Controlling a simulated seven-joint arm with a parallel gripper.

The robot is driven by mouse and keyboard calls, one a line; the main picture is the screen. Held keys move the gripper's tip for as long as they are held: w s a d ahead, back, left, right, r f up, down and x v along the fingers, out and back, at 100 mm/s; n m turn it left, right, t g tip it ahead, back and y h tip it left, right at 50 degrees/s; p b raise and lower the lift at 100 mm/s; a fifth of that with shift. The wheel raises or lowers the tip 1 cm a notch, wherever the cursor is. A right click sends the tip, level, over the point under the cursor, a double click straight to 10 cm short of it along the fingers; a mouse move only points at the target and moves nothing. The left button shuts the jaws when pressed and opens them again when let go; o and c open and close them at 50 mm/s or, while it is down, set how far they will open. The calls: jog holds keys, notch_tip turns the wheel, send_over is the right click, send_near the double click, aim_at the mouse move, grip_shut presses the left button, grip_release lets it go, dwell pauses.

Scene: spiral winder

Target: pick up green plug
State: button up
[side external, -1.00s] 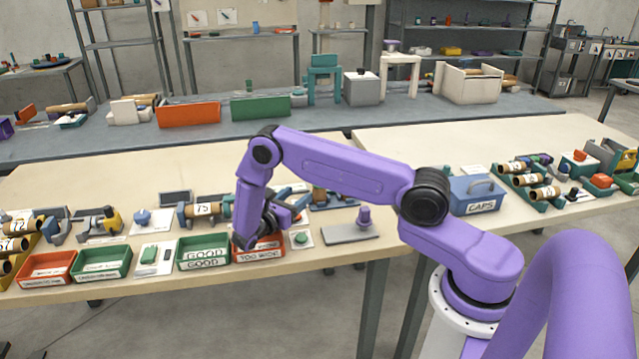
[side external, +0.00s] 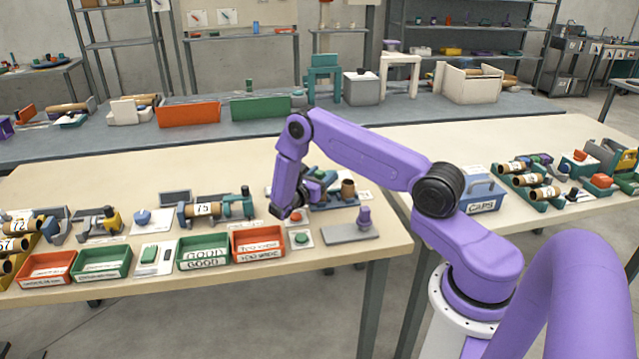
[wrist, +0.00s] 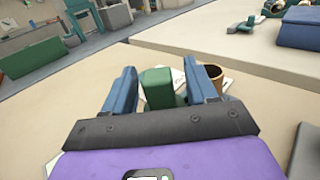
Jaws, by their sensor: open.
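A green block-like piece, which looks like the green plug (wrist: 157,88), shows between my two blue fingers in the wrist view. Its lower part is hidden behind the gripper body. My gripper (wrist: 160,72) is open, with one finger on each side of the green piece. In the side view my gripper (side external: 318,188) is low over the back right of the bench, pointing right, and the green piece is hard to make out there.
A brown cup (wrist: 214,73) stands just right of the right finger, and also shows in the side view (side external: 348,188). A grey plate with a purple knob (side external: 364,218) lies in front right. Orange (side external: 258,243) and green (side external: 203,252) trays line the front edge.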

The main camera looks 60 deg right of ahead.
jog(key=shift+d, duration=0.45)
jog(key=c, duration=1)
grip_shut()
jog(key=shift+r, duration=0.15)
